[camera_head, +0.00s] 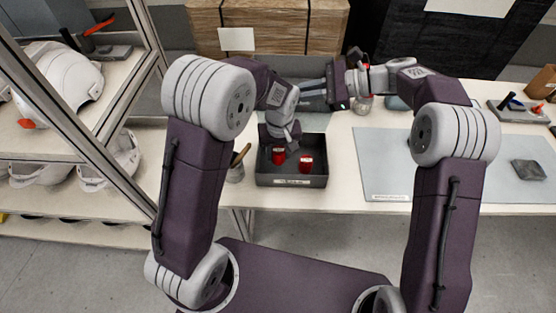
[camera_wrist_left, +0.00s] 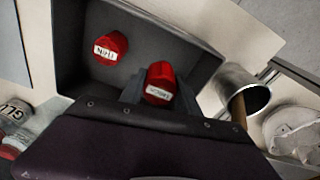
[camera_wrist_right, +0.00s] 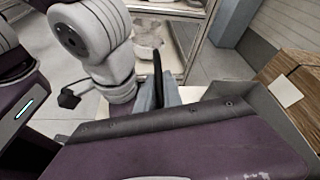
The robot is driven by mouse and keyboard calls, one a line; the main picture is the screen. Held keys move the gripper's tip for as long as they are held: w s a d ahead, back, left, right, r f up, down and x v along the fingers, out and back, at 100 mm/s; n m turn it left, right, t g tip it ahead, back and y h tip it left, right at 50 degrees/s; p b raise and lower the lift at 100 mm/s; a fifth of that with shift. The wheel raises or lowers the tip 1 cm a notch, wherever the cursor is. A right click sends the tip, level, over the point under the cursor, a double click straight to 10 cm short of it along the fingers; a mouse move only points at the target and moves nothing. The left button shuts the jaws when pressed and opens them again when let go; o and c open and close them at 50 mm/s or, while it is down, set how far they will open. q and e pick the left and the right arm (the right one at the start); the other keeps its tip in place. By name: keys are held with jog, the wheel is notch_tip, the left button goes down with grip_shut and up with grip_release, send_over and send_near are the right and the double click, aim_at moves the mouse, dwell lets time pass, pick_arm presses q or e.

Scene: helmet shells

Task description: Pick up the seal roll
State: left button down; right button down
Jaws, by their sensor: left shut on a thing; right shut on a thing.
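A dark grey tray (camera_head: 292,181) stands near the table's front edge with two red, white-labelled rolls in it. My left gripper (camera_wrist_left: 157,88) points down into the tray, shut on the nearer red roll (camera_wrist_left: 158,76). This held roll also shows in the head view (camera_head: 278,157). The other red roll (camera_head: 306,163) stands apart to its right; it also shows in the left wrist view (camera_wrist_left: 110,47). I cannot tell from the labels which is the seal roll. My right gripper (camera_head: 308,94) is above and behind the tray, shut on a thin dark thing (camera_wrist_right: 158,68).
A metal cup (camera_wrist_left: 243,90) with a wooden handle stands beside the tray. A grey mat (camera_head: 384,170) covers the table's right part. White helmets (camera_head: 70,77) sit on the left shelves. Brown boxes (camera_head: 275,25) stand at the back. My two arms are close together above the tray.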

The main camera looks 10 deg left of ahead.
aim_at(280, 150)
pick_arm(q)
jog(key=r, duration=0.6)
jog(key=shift+s+d+r, duration=0.3)
jog(key=shift+d, duration=0.05)
jog(key=s+d, duration=1.2)
jog(key=d, duration=0.2)
jog(key=shift+d, duration=0.3)
jog(key=shift+w+f, duration=0.1)
jog(key=c, duration=1.7)
grip_release()
jog(key=c, duration=0.4)
jog(key=shift+o, duration=0.2)
notch_tip(280, 150, up, 6)
jog(key=shift+r, duration=1.55)
